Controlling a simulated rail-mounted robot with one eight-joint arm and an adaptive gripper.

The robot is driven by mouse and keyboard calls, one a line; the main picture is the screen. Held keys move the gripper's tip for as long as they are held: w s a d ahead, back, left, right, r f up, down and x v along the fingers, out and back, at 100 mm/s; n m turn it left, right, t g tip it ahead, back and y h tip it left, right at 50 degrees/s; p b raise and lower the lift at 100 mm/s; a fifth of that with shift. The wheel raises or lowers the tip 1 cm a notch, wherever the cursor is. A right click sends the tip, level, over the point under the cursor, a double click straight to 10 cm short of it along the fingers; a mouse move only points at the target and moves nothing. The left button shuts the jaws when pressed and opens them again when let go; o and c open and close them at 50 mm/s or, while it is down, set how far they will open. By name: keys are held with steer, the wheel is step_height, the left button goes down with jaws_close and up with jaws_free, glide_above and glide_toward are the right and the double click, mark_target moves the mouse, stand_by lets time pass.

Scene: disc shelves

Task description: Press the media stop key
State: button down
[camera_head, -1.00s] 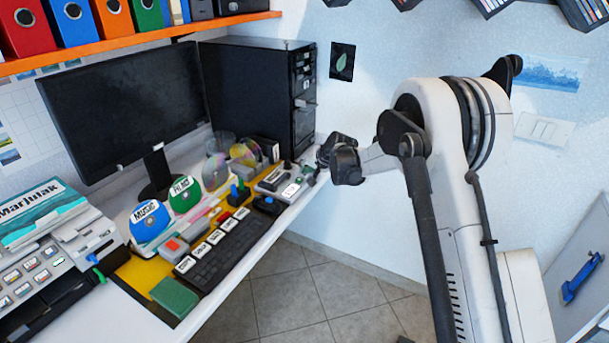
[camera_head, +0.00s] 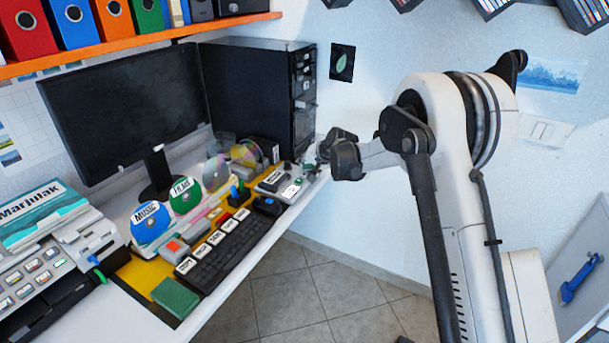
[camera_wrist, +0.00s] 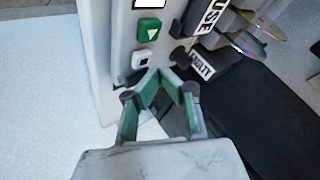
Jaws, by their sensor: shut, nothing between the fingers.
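A pale key with a dark square mark (camera_wrist: 142,60) is on a light panel in the wrist view and looks like the media stop key. A green key with a white triangle (camera_wrist: 149,30) sits just above it. My gripper (camera_wrist: 158,76) has its green-padded fingers closed together at the tips and holds nothing. The tips appear just below and right of the square-marked key; I cannot tell whether they touch the panel. In the head view my gripper (camera_head: 323,150) is at the far right end of the desk, and its fingertips are hard to make out.
A black keyboard (camera_head: 228,247), blue and green discs labelled MUSIC (camera_head: 150,221) and FILMS (camera_head: 185,194), and a dark computer tower (camera_head: 255,95) are on the desk. A label ending in USE (camera_wrist: 212,14) and another label (camera_wrist: 202,67) are beside the keys. Open floor (camera_head: 305,300) is in front.

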mark_target(305, 174)
steer(key=shift+r, duration=0.15)
steer(key=shift+r+p, duration=1.1)
steer(key=shift+r, duration=1.3)
steer(key=s+d+r+h, duration=0.1)
steer(key=s+d+r, duration=0.45)
steer(key=s, duration=0.25)
steer(key=s+d+r+h, duration=0.1)
steer(key=s+d+r, duration=0.4)
steer(key=s+r, duration=0.3)
steer(key=s+d+r+h, duration=0.1)
steer(key=s+d+r, duration=0.4)
steer(key=s, duration=0.4)
steer(key=s+d+f+h, duration=0.1)
steer(key=s+d, duration=0.2)
steer(key=s, duration=0.6)
steer(key=s+d+f+h, duration=0.1)
steer(key=s+d, duration=0.3)
steer(key=s, duration=0.6)
steer(key=s+d+f+n+h, duration=0.1)
steer(key=s+d+f, duration=0.2)
steer(key=s, duration=0.7)
steer(key=shift+s+d, duration=0.15)
steer(key=shift+d, duration=0.15)
